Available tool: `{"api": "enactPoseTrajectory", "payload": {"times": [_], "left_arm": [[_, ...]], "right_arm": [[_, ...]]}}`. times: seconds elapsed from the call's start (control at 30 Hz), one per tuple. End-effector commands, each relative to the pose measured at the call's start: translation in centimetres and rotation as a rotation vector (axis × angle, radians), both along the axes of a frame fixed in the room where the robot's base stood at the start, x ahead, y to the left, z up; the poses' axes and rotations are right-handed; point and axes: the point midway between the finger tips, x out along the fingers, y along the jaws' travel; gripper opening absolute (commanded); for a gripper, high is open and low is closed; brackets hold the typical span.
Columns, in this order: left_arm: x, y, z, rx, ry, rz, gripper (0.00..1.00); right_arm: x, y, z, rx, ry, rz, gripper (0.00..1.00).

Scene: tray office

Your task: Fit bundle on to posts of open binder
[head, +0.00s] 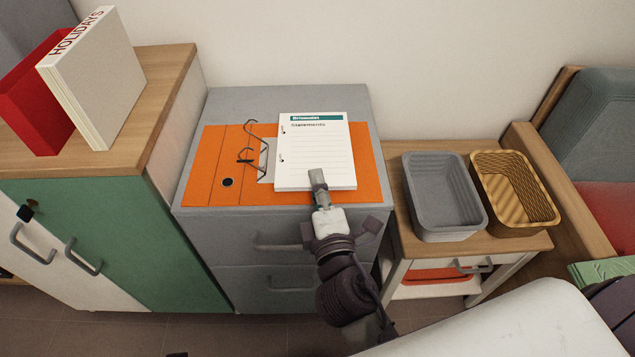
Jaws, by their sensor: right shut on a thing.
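The open orange binder (204,168) lies flat on top of the grey drawer cabinet. Its metal post mechanism (262,158) stands near the middle, with the wire arches showing. The bundle (317,158) is a white paper stack with a green header strip and two punched holes along its left edge. It is over the binder's right part, with its holed edge just right of the posts and apart from them. My right gripper (318,184) is shut on the bundle's near edge. I cannot tell whether the bundle touches the binder. My left gripper is not in view.
A grey tray (445,222) and a wicker basket (512,230) stand on a lower wooden table at the right. Red and white binders (100,85) stand on the wooden-topped cupboard (165,85) at the left. The cabinet top (285,98) is clear behind the binder.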

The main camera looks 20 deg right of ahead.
Motion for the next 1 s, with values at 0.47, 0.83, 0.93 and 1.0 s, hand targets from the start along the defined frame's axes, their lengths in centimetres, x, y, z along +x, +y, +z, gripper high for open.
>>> {"api": "enactPoseTrajectory", "payload": {"times": [0.47, 0.83, 0.93, 1.0], "left_arm": [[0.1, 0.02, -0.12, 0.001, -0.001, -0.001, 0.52], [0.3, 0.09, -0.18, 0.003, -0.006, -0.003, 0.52], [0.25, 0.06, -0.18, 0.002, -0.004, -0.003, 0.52], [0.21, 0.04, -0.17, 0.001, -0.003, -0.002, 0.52]], "right_arm": [[-0.03, 0.02, -0.26, 0.0, 0.006, 0.0, 0.42], [-0.1, 0.0, -0.65, 0.001, 0.014, -0.001, 0.42], [-0.11, 0.0, -0.67, 0.001, 0.015, -0.001, 0.42], [-0.11, 0.0, -0.66, 0.001, 0.015, -0.001, 0.42]]}}
